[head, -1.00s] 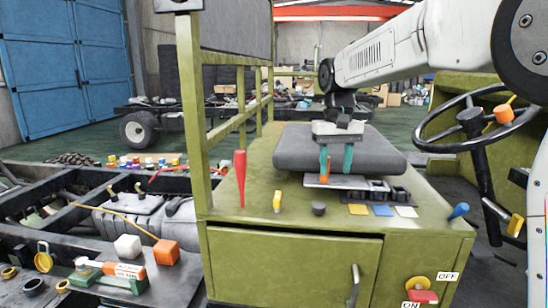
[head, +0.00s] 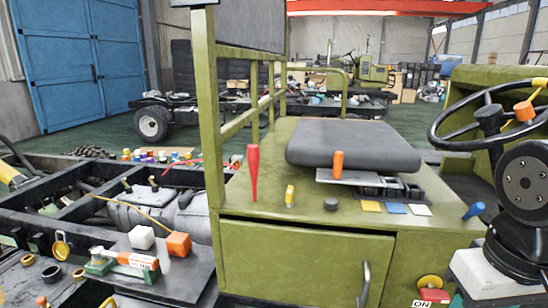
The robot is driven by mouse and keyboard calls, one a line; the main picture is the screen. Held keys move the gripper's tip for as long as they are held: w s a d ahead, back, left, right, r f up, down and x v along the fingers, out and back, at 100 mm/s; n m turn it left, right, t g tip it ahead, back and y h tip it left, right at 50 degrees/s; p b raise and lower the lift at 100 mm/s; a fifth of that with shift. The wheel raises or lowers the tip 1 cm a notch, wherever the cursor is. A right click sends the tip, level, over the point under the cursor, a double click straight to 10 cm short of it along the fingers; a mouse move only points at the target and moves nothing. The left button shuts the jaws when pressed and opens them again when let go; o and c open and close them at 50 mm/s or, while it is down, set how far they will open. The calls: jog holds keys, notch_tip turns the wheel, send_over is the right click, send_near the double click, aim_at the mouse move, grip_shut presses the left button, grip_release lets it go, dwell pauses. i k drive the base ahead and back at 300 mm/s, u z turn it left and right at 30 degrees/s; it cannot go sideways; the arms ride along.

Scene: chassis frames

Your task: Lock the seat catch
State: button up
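The seat catch sits on the olive box top, just in front of the dark grey seat cushion (head: 352,146). Its orange handle (head: 338,164) stands upright on a flat grey metal plate (head: 345,178). A black slotted housing (head: 388,188) lies to the right of the handle. My gripper (head: 484,284) is at the lower right, well away from the catch. Its pale body shows, with a bit of a teal finger at the bottom edge. The fingertips are cut off, so its opening cannot be judged.
A red upright lever (head: 253,172), a yellow switch (head: 290,195) and a dark knob (head: 331,204) stand left of the catch. Coloured pads (head: 396,209) lie in front. A blue lever (head: 473,211) and steering wheel (head: 492,120) are to the right.

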aim_at(477, 208)
jog(key=z, duration=0.35)
jog(key=k, duration=0.7)
jog(key=z, duration=1.1)
jog(key=i, duration=0.5)
jog(key=u, duration=0.05)
